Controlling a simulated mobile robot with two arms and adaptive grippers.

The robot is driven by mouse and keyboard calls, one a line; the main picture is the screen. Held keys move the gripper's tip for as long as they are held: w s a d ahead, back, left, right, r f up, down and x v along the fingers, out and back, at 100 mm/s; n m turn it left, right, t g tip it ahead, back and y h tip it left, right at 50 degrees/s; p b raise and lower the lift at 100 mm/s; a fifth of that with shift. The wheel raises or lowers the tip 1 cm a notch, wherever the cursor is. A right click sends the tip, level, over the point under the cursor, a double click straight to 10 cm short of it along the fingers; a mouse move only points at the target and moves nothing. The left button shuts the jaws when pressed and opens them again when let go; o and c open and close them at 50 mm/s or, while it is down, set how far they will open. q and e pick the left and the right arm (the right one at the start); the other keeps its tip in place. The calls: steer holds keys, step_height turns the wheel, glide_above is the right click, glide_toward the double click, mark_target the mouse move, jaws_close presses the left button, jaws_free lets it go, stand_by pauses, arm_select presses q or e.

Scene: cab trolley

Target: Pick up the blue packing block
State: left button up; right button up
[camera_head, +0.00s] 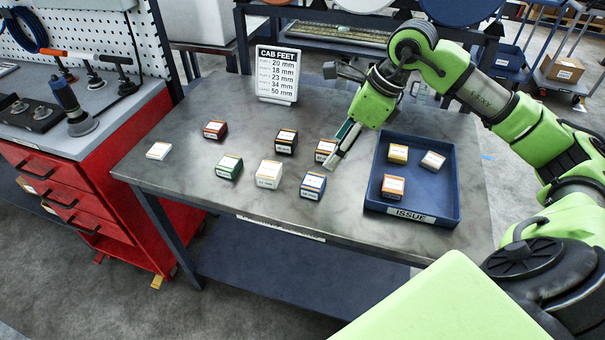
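The blue packing block (313,187) sits on the grey table near its front edge, with a pale label on top. It stands apart from the cream block to its left. My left gripper is not in view.
Other blocks stand on the table (185,185): white (158,150), red-brown (215,130), green (229,166), cream (269,174) and black (286,141). A blue tray (448,205) labelled ISSUE holds 3 blocks at the right. A CAB FEET sign (278,75) stands behind.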

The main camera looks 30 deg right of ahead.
mark_target(313, 181)
steer(key=x, duration=0.2)
steer(key=p+x, duration=0.1)
steer(key=x, duration=0.2)
steer(key=p+x, duration=0.1)
steer(key=x, duration=0.2)
steer(key=shift+s+a+f, duration=0.2)
steer(key=shift+s+a, duration=0.15)
steer(key=shift+a, duration=0.1)
steer(key=x, duration=0.3)
steer(key=shift+w+f+p, duration=0.2)
steer(key=shift+w+p, duration=0.1)
steer(key=shift+p, duration=0.1)
steer(key=shift+f, duration=0.15)
steer(key=c, duration=1)
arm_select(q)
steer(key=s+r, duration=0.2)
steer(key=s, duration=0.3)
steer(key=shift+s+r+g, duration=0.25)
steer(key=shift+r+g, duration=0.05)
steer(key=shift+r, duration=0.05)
arm_select(e)
steer(key=shift+c, duration=1.2)
